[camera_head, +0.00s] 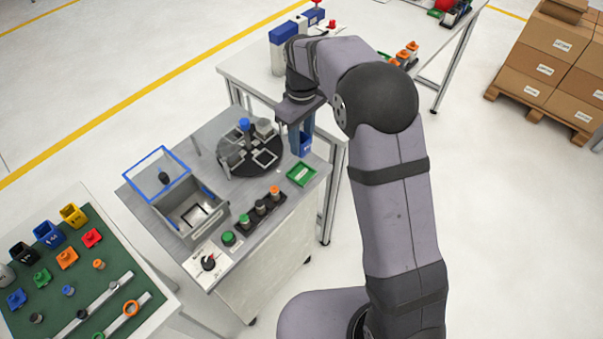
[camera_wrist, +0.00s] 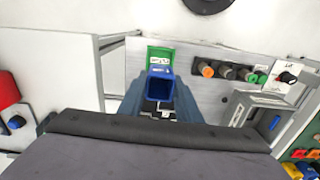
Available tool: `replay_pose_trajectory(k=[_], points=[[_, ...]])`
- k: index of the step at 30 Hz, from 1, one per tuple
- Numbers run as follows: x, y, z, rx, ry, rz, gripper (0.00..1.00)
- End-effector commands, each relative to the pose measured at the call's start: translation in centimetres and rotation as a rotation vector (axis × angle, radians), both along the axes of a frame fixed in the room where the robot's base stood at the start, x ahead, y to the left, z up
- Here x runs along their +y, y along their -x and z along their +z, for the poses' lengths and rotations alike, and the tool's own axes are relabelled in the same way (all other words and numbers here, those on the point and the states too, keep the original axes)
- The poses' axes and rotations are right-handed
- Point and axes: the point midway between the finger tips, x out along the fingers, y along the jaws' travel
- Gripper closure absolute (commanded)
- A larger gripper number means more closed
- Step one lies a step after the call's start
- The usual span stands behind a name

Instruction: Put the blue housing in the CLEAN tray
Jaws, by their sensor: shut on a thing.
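The blue housing (camera_head: 304,150) is in my gripper (camera_head: 301,142), above the back right part of the grey workbench. In the wrist view my gripper (camera_wrist: 159,90) has the open-topped blue housing (camera_wrist: 160,78) between its two fingers. A small green tray (camera_head: 301,174) lies on the bench just below and in front of the held housing. The wrist view shows the green tray (camera_wrist: 160,54) directly beyond the housing, partly covered by it. The tray's white label is too small to read.
A dark round turntable (camera_head: 258,165) with fixtures stands left of the tray. A black strip with knobs (camera_head: 259,209) lies in front of it. A blue-framed box (camera_head: 157,172) is at the left. A green mat (camera_head: 100,285) holds several coloured parts, including other blue ones.

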Motion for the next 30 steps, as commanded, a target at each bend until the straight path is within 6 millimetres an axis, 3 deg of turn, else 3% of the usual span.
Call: replay_pose_trajectory(k=[8, 18, 30], points=[[0.0, 0.0, -0.5, 0.001, 0.000, 0.030, 0.94], [0.0, 0.1, -5.2, 0.003, 0.000, 0.028, 0.94], [0.0, 0.1, -7.1, 0.002, 0.001, 0.027, 0.94]])
